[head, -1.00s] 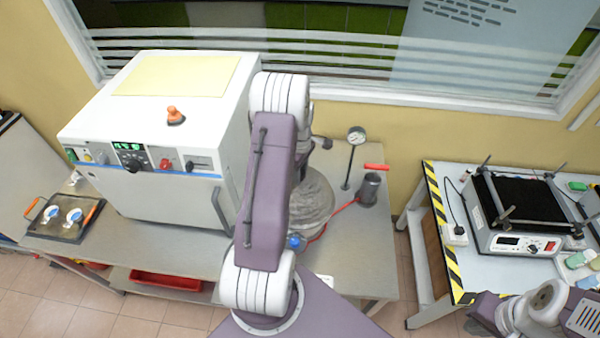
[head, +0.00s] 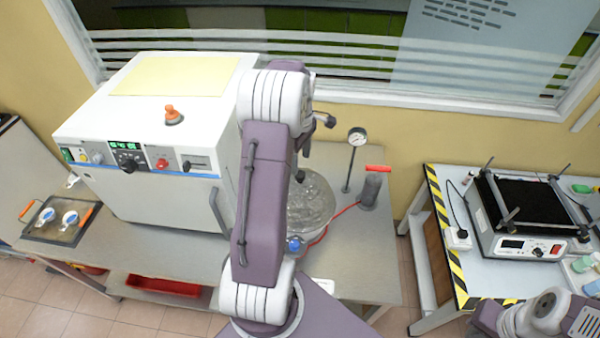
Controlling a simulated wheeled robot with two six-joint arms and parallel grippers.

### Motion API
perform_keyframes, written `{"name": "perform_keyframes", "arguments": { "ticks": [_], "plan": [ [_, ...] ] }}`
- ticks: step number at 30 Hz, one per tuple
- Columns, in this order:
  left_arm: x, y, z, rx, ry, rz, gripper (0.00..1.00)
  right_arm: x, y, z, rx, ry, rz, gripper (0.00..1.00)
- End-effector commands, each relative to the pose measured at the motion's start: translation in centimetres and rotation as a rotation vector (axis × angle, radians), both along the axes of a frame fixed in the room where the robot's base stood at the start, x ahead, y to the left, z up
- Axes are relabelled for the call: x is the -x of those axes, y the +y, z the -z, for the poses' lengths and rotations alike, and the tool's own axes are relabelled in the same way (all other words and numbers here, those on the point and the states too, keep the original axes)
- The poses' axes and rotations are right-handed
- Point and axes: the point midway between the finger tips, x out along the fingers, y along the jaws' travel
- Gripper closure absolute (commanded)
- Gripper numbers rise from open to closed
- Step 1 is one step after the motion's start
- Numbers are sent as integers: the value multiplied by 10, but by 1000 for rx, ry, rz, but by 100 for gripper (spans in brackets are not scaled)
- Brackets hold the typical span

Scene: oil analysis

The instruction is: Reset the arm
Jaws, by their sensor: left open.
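My left arm (head: 262,190) rises from the bottom middle and bends at the top, in front of the bench. My left gripper (head: 313,147) shows partly to the right of the arm, its dark fingertips spread apart and nothing seen between them. It appears above the round glass vessel (head: 316,203), which the arm partly hides. My right arm (head: 540,315) shows only in part at the lower right corner; its gripper is out of view.
A white oven (head: 150,195) stands left of my left arm. A pressure gauge (head: 357,137) on a stand and a grey cylinder (head: 371,190) are to the right. A tray (head: 68,235) lies at far left. A black-topped device (head: 525,205) stands on the right table (head: 440,225).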

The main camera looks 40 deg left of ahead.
Motion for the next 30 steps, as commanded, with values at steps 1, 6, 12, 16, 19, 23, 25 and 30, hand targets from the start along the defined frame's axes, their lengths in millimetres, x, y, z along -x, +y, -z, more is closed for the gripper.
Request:
{"name": "perform_keyframes", "arguments": {
  "ticks": [1,6,12,16,19,23,25,30],
  "plan": [
    [-1,0,-5,-2,-4,0,41,0,0,3,0,0,0,100],
    [0,0,-14,0,0,0,41,0,0,3,0,0,0,100],
    [0,0,-15,0,1,0,41,0,0,3,0,0,0,100],
    [-4,-6,-8,0,-1,18,41,0,0,10,0,0,0,100],
    [-23,-41,0,-22,-43,114,41,0,0,40,0,0,0,100],
    [-1,-125,34,-10,-32,325,41,0,0,83,0,0,0,100],
    [22,-163,58,-7,-34,517,41,0,0,101,0,0,0,100],
    [95,-219,120,-12,-46,1098,41,0,0,129,0,0,0,100]
  ]
}}
